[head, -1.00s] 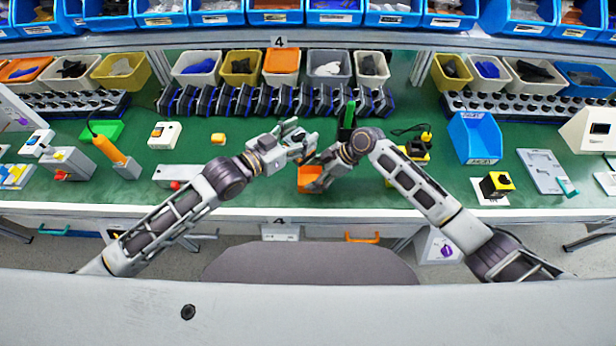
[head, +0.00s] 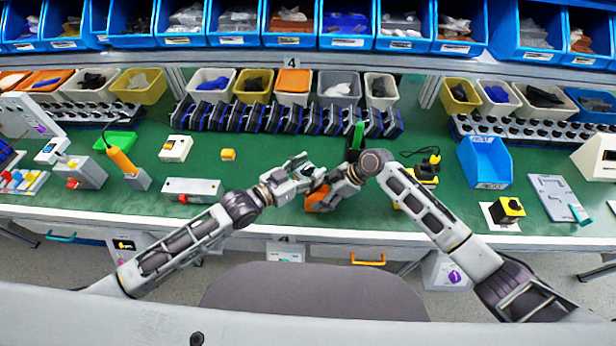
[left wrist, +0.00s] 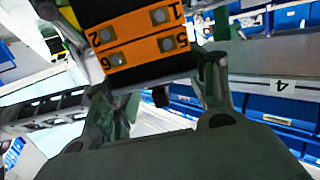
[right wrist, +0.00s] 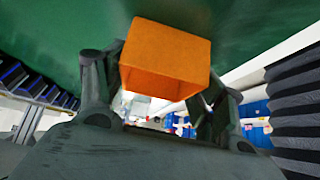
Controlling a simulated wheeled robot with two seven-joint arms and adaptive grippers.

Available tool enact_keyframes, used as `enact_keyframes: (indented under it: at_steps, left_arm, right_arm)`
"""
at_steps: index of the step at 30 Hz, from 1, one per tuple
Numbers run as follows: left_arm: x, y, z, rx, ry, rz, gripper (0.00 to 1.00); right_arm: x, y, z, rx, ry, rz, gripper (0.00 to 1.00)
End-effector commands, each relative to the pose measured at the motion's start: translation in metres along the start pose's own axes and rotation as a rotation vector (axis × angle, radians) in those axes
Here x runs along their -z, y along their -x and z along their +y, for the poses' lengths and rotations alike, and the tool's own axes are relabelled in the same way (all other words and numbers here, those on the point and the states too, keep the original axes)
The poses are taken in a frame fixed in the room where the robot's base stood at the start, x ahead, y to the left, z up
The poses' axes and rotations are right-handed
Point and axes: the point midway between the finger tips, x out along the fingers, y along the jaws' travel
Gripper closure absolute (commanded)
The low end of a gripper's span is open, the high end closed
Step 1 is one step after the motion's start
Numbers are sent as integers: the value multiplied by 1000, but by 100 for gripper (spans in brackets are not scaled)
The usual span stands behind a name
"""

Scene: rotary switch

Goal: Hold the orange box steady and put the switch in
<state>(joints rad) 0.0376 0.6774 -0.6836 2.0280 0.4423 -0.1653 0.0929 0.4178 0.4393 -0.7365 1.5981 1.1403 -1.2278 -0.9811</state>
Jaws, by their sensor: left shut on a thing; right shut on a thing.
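The orange box (head: 318,199) is in my right gripper (head: 332,190), tilted, above the front part of the green table. In the right wrist view the box (right wrist: 165,60) sits between the fingers, with an opening showing on its lower side. My left gripper (head: 306,172) is higher, close beside the box. In the left wrist view it is shut on the switch (left wrist: 138,42), a black body with an orange numbered terminal face. The switch is hardly visible in the head view, and I cannot tell whether it touches the box.
A yellow-and-black switch unit (head: 507,209) lies on paper at the right, near a blue bin (head: 484,162). A row of black-and-blue parts (head: 290,118) lines the back.

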Motion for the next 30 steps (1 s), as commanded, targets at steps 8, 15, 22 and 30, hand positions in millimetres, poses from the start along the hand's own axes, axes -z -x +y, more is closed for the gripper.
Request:
enact_keyframes:
  at_steps: [8, 15, 22, 30]
  left_arm:
    - [-26, -4, 0, 0, 1, 0, 78]
    - [-34, -5, 0, 0, 0, 2, 78]
    - [-35, -5, 0, 0, 0, 1, 78]
    - [-40, -6, 0, 0, 0, 1, 78]
  right_arm:
    - [0, 0, 0, 0, 0, 0, 56]
    - [0, 0, 0, 0, 0, 0, 56]
    - [0, 0, 0, 0, 0, 0, 56]
    - [0, 0, 0, 0, 0, 0, 56]
